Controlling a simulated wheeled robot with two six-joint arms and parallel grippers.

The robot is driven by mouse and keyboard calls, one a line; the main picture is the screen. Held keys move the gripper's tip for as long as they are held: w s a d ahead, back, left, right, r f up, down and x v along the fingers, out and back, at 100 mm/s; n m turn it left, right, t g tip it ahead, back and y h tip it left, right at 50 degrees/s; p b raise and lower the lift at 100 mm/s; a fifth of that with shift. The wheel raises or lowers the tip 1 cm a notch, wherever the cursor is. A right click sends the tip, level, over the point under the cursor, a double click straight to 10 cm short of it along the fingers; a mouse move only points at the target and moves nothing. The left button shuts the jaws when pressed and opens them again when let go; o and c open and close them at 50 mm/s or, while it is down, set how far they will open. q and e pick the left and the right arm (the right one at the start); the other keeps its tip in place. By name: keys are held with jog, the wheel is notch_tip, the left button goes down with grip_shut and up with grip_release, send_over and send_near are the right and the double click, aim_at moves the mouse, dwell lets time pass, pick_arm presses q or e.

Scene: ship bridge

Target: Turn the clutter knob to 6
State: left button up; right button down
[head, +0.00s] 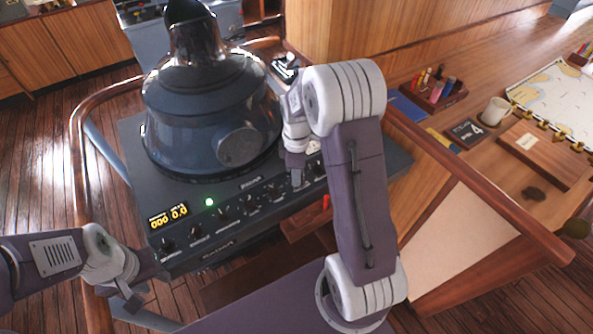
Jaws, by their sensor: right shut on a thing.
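The radar console (215,225) has a dark sloping front panel with a row of small black knobs. Several knobs show to the left, such as one black knob (222,213). My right gripper (297,180) points down at the right part of this row and is shut on a knob there. The gripper hides that knob, and its label and pointer cannot be read. My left gripper (146,288) is at the lower left, in front of the console's left corner, apart from the knobs. Its fingers look spread and empty.
A dark viewing hood (205,110) rises from the console. A green light (209,202) and a yellow display (168,216) are lit at the panel's left. A wooden rail (85,110) curves around the left side. A chart table with a mug (496,111) stands right.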

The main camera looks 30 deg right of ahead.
jog(key=m+p, duration=0.2)
jog(key=m, duration=0.4)
jog(key=shift+w+r+m, duration=0.1)
jog(key=shift+r+m, duration=0.05)
jog(key=shift+m, duration=0.15)
jog(key=m+p, duration=0.1)
jog(key=m, duration=0.5)
jog(key=shift+d, duration=0.1)
jog(key=m+p, duration=0.1)
jog(key=m, duration=0.5)
jog(key=shift+m, duration=0.3)
jog(key=m+p, duration=0.1)
jog(key=m, duration=0.4)
jog(key=shift+m, duration=0.3)
jog(key=c, duration=1.3)
grip_release()
jog(key=shift+o, duration=0.8)
